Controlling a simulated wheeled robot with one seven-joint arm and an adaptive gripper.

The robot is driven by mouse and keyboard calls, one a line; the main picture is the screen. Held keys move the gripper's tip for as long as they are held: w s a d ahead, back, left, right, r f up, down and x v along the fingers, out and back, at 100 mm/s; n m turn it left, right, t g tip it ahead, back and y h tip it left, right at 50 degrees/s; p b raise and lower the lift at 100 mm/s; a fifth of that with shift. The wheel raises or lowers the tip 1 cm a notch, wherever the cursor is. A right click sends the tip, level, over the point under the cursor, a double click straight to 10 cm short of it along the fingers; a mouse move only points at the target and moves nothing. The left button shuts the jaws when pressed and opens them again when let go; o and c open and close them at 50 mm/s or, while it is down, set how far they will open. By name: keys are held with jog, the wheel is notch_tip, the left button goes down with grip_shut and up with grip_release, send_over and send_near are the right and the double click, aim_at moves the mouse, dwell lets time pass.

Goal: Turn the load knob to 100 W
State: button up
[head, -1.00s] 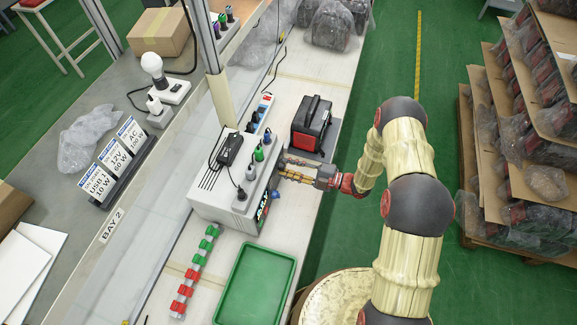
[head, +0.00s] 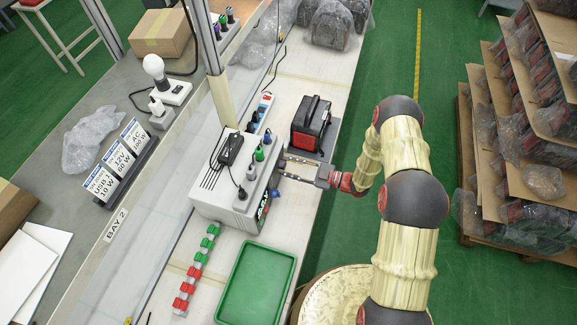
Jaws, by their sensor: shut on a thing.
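The white load tester box (head: 216,204) stands on the bench, its front face turned to the right and mostly out of sight. My gripper (head: 282,169) reaches in from the right, with its fingertips at that front face. It is shut on a knob there, taken to be the load knob. The knob, its pointer and its scale are hidden, so I cannot read the setting. A blue knob or plug (head: 275,195) shows lower on the same face. Signs reading USB 10 W (head: 101,186), 12V 60 W (head: 119,160) and AC 100 W (head: 134,136) stand left.
A black and red power station (head: 310,126) stands just behind my gripper. Plugs and a black adapter (head: 231,148) sit on the box. A green tray (head: 256,284) and a strip of green and red clips (head: 196,268) lie in front. Stacked pallets (head: 520,150) are at right.

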jog(key=shift+m, duration=0.3)
jog(key=o, duration=1.1)
jog(key=shift+o, duration=0.3)
jog(key=v, duration=1.2)
